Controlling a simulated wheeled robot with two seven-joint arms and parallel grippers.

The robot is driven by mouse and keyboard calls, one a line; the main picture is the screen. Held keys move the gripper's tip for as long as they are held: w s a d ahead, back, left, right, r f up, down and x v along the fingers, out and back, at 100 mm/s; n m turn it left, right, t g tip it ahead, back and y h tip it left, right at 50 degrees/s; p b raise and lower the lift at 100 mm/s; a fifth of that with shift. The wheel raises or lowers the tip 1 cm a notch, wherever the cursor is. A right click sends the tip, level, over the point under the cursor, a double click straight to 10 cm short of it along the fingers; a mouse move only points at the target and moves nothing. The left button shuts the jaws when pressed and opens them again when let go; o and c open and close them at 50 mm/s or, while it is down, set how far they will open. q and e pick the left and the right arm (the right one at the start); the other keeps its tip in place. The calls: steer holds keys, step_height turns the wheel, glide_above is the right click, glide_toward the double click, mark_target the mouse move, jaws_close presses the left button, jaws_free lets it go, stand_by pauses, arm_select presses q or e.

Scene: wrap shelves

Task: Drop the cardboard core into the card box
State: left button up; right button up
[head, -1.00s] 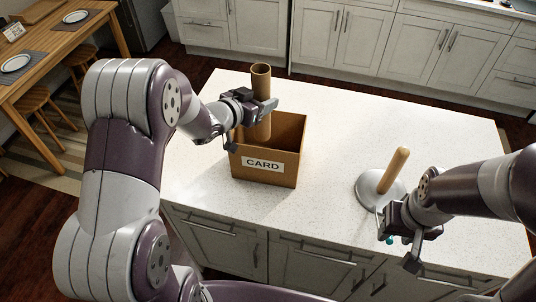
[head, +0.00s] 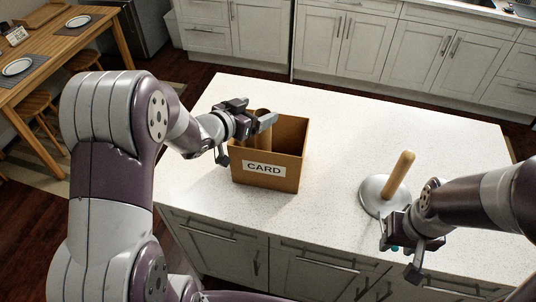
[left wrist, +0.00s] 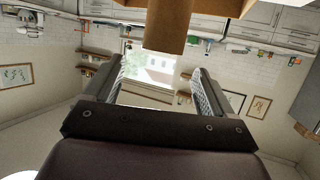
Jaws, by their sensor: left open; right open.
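The brown cardboard core (head: 264,143) stands inside the card box (head: 272,174), towards its left side. Its top shows just behind my left gripper's finger, and its foot is hidden by the box's front wall. My left gripper (head: 245,139) is open above the box's left part. In the left wrist view the core (left wrist: 168,27) lies beyond the open fingers (left wrist: 158,80), with no finger touching it. My right gripper (head: 399,256) is open and empty near the counter's front edge.
A wooden post on a round grey base (head: 374,196) stands on the right of the white counter (head: 340,130), close to my right gripper. The counter between box and post is clear. A wooden table (head: 75,52) is at the far left.

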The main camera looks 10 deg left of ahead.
arm_select(q)
steer(key=v, duration=0.9)
steer(key=shift+s+r, duration=0.15)
steer(key=shift+s, duration=0.2)
steer(key=shift+a, duration=0.1)
steer(key=s+a+f+n+g+y, duration=0.4)
steer(key=a+f+y, duration=0.3)
steer(key=a, duration=0.1)
steer(key=s+d+f+g+h, duration=0.1)
steer(key=s+d+f+g, duration=0.3)
steer(key=s+d+g, duration=0.3)
steer(key=s+d, duration=0.3)
steer(key=s, duration=0.1)
steer(key=shift+d+n, duration=0.3)
steer(key=shift+d, duration=0.1)
